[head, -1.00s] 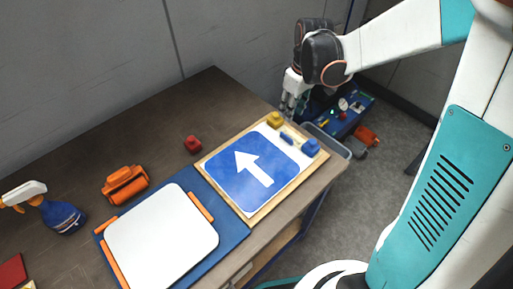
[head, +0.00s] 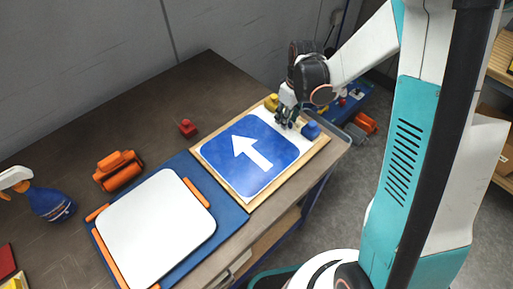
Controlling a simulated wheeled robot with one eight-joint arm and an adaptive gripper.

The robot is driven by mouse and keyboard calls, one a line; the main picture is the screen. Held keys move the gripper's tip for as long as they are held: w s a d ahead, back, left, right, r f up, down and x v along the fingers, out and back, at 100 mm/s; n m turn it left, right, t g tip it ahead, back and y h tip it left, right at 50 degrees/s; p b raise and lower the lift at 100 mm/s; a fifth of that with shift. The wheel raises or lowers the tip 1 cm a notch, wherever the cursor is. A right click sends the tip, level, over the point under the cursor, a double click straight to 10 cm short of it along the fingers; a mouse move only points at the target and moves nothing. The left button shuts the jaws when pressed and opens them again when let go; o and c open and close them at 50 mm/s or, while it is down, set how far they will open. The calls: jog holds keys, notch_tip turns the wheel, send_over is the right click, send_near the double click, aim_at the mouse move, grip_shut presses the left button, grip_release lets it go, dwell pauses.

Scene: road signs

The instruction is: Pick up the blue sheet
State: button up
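The blue sheet (head: 241,171) with a white arrow lies flat on a wooden board (head: 264,200) on the right part of the table. My gripper (head: 287,122) is over the far right end of the board, just past the sheet's edge, between a yellow block (head: 271,102) and a blue block (head: 310,130). Its fingers point down. They are small and dark here, so I cannot tell how far apart they are or whether they touch anything. The part of the board under the fingers is hidden.
A white rounded plate (head: 156,232) lies on a blue mat (head: 219,214) with orange strips beside it. A red block (head: 187,128), an orange tool (head: 118,170) and a blue spray bottle (head: 48,203) stand on the table (head: 150,110). The table's back middle is clear.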

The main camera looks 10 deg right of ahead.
jog(key=shift+w+f, duration=0.1)
jog(key=shift+f, duration=0.3)
grip_shut()
jog(key=shift+r, duration=0.1)
